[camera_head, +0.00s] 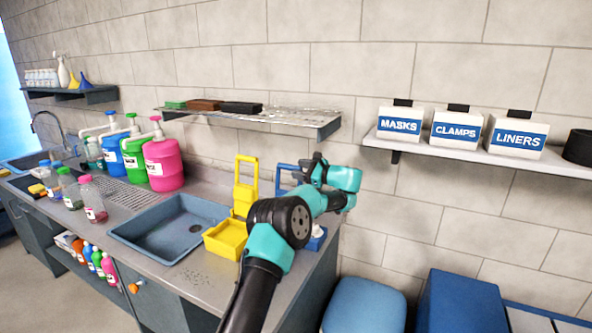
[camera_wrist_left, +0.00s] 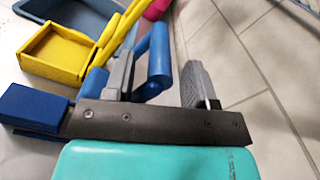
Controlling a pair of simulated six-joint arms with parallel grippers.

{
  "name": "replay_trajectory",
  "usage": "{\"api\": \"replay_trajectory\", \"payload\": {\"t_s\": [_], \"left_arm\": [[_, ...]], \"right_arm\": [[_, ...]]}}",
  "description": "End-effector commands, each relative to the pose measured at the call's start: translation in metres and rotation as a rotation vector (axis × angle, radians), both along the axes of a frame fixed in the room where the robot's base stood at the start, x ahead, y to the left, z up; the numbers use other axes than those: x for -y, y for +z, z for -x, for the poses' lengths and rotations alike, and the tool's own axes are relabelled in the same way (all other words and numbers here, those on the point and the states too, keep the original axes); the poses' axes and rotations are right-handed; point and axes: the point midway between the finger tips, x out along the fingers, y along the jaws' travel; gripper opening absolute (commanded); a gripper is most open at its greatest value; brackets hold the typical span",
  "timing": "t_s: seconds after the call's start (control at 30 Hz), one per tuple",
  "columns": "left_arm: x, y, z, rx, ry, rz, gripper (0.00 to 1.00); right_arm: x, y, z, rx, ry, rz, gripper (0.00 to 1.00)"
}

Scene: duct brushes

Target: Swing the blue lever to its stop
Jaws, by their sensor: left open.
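The blue lever (camera_head: 281,178) rises at the back right of the counter, partly hidden behind my left arm. Its blue base (camera_head: 317,241) shows just right of that arm. In the left wrist view the lever's thick blue crossbar (camera_wrist_left: 160,54) shows between the two grey fingers, and the blue base (camera_wrist_left: 35,106) is at the left. My left gripper (camera_head: 318,168) is at the lever's upper part. In the wrist view the left gripper (camera_wrist_left: 157,70) is open, with a gap between the crossbar and the right finger. Whether the left finger touches the lever is unclear. My right gripper is not in view.
A yellow lever (camera_head: 245,187) with a yellow box (camera_head: 222,240) stands close to the left. A sink (camera_head: 172,228) and colored pump jugs (camera_head: 163,163) are farther left. A wire shelf (camera_head: 270,115) hangs above. A wall shelf (camera_head: 470,155) holds labeled boxes.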

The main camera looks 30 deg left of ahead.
Motion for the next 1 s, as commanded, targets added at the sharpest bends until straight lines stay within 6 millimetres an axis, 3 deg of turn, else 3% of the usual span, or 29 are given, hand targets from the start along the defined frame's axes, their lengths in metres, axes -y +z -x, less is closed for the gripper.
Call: {"api": "replay_trajectory", "payload": {"t_s": [0.2, 0.5, 1.0], "left_arm": [[-0.017, 0.0, 0.002, 0.0, 0.001, 0.0, 0.51], [-0.019, 0.0, 0.002, 0.0, 0.0, 0.0, 0.5], [-0.018, 0.001, 0.001, 0.003, -0.003, -0.001, 0.02]], "right_arm": [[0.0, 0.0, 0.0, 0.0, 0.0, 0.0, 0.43], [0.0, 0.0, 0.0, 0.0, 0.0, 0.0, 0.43], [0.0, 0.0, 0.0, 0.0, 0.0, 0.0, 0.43]]}}
